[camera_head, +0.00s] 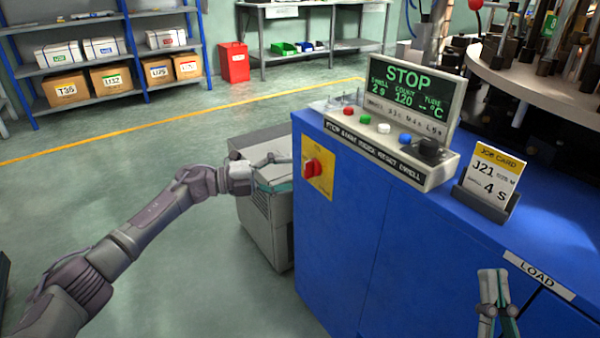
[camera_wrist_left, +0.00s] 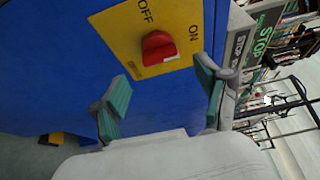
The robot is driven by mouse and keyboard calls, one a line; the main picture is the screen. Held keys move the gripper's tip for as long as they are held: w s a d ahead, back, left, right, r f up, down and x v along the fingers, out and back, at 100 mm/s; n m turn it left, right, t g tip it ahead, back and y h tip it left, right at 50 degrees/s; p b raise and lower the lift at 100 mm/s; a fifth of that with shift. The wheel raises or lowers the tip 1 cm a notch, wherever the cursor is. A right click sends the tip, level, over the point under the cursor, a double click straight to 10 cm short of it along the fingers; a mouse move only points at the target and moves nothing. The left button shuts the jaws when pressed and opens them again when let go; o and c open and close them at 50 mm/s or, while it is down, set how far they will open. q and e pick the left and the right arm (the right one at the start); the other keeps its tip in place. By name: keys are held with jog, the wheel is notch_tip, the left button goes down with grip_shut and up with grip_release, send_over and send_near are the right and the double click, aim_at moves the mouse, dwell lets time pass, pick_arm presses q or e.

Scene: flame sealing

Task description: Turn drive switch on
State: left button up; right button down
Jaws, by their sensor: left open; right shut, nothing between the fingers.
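The red drive switch (camera_head: 312,168) sits on a yellow plate (camera_head: 322,187) on the left side of the blue machine cabinet. In the left wrist view the switch (camera_wrist_left: 158,47) is a red knob with OFF printed at upper left and ON at right. I cannot tell for sure which label it points to. My left gripper (camera_head: 284,172) is open and faces the plate, just left of the switch. In the wrist view its fingers (camera_wrist_left: 164,84) are spread below the knob, apart from it. My right gripper (camera_head: 494,272) is shut and empty near the LOAD label.
A control panel (camera_head: 400,158) with colored buttons and a display (camera_head: 410,88) reading STOP stands on the cabinet (camera_head: 345,240). A job card holder (camera_head: 486,202) is right of it. A grey box (camera_head: 262,225) stands on the floor behind my left gripper. Open floor lies to the left.

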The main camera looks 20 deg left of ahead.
pick_arm(q)
jog(key=v, duration=0.7)
jog(key=shift+a, duration=0.15)
jog(key=shift+s, duration=0.1)
